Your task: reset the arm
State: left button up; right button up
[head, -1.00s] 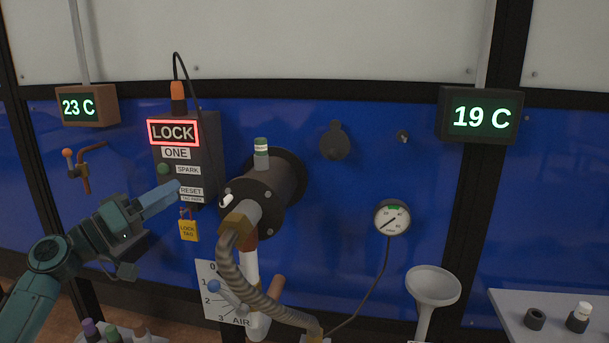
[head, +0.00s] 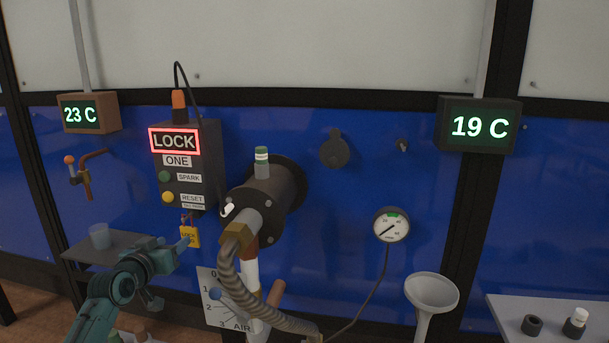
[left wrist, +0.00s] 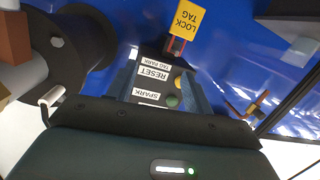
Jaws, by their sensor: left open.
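My left gripper (head: 184,245) is open and empty, below the dark control box (head: 208,155) and apart from its face. The box carries a lit red-framed LOCK sign (head: 174,141), a green SPARK button (head: 165,176) and a yellow RESET button (head: 168,197). A yellow lock tag (head: 190,236) hangs under the box, close to my gripper's tip in the head view. In the left wrist view, my open fingers (left wrist: 163,85) frame the box face upside down, with the yellow button (left wrist: 178,81) and green button (left wrist: 172,101) visible. My right gripper is out of view.
Right of the box, a round dark fitting (head: 275,195) with a ribbed hose (head: 245,285) sticks out of the blue wall. A grey shelf (head: 85,250) with a cup (head: 99,236) lies behind my left arm.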

pick_arm(q)
jog(key=a+r+m+t+y, duration=0.1)
jog(key=a+r+m+y, duration=0.1)
jog(key=a+y, duration=0.2)
jog(key=s+d+f+m+g+h, duration=0.1)
jog(key=s+d+f, duration=0.4)
jog(key=s+f, duration=0.3)
jog(key=s+d+f+g+h, duration=0.2)
jog(key=s+d+f, duration=0.4)
jog(key=s+f, duration=0.25)
jog(key=s+d+f+m+g+h, duration=0.1)
jog(key=s+d+f, duration=0.4)
jog(key=s+f, duration=0.35)
jog(key=s+d+g, duration=0.1)
jog(key=s+d, duration=0.1)
jog(key=s, duration=0.5)
jog(key=s+d+f+n+g+h, duration=0.1)
jog(key=s+d, duration=0.2)
jog(key=s, duration=0.4)
jog(key=shift+s+f, duration=0.2)
jog(key=shift+f, duration=0.05)
